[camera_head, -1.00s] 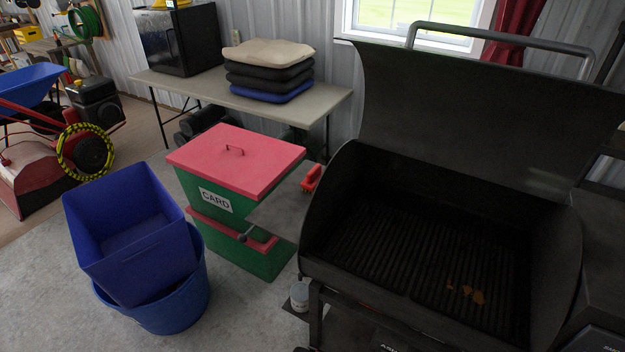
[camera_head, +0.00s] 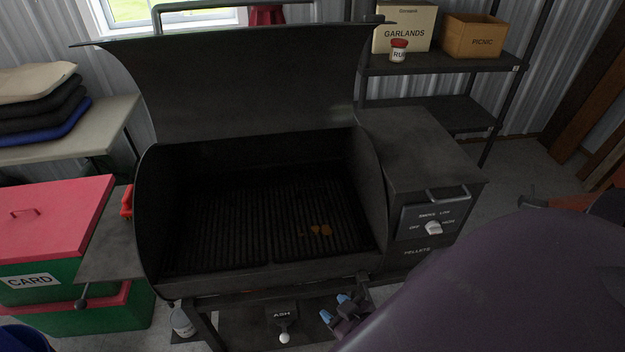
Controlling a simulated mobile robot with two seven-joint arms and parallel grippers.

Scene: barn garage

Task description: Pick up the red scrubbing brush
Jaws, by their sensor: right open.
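A small red object (camera_head: 127,201), which looks like the red scrubbing brush, is at the left side of the grill (camera_head: 270,262). It stands at the back right of the grill's grey side shelf (camera_head: 106,250), partly against the grill's curved wall. My right gripper (camera_head: 336,308) shows at the bottom centre with two blue fingertips apart. It is open and empty, low in front of the grill and well to the right of the red object. My left gripper is out of view.
The grill lid (camera_head: 250,85) is raised, with orange residue (camera_head: 321,230) on the grate. A pellet box (camera_head: 425,160) adjoins its right. A red-lidded green card bin (camera_head: 50,215) stands left. A table (camera_head: 100,135) with cushions is behind it. A shelf (camera_head: 440,65) holds boxes.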

